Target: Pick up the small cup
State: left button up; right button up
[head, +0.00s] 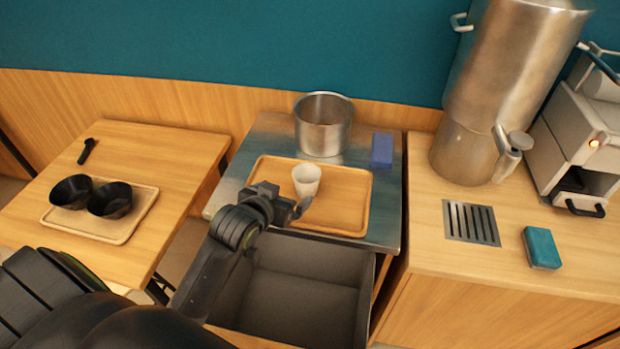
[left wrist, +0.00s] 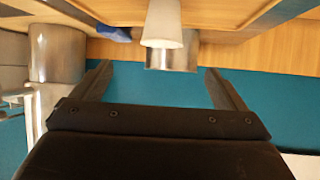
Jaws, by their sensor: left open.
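The small white cup (head: 306,179) stands upright on a wooden tray (head: 347,213) on the metal-topped table in the head view. My left gripper (head: 289,198) is just in front of the cup, over the tray's front left part, with its jaws open and empty. In the left wrist view the picture is upside down; the cup (left wrist: 163,22) shows at the top middle, beyond the open fingers (left wrist: 158,68) and between them from side to side. Whether a finger touches the cup cannot be told. My right gripper is not in view.
A metal pot (head: 323,124) stands behind the tray, with a blue block (head: 382,150) to its right. A grey open bin (head: 300,285) lies below the tray's front. Two black bowls (head: 110,200) sit on the left table. A large metal dispenser (head: 510,80) stands on the right counter.

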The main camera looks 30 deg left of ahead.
aim_at(302, 185)
pick_arm(q)
jog(key=p+x, duration=0.1)
jog(key=x, duration=0.7)
jog(key=shift+w+a, duration=0.1)
jog(key=shift+w, duration=0.1)
jog(key=shift+w+f, duration=0.25)
jog(key=shift+w, duration=0.1)
jog(key=shift+w+f, duration=0.25)
jog(key=shift+w, duration=0.2)
jog(key=shift+w+a+f+p, duration=0.15)
jog(key=shift+w+p, duration=0.35)
jog(key=shift+w, duration=0.15)
jog(key=shift+p+x, duration=0.35)
jog(key=shift+x, duration=1.65)
jog(key=shift+a, duration=0.15)
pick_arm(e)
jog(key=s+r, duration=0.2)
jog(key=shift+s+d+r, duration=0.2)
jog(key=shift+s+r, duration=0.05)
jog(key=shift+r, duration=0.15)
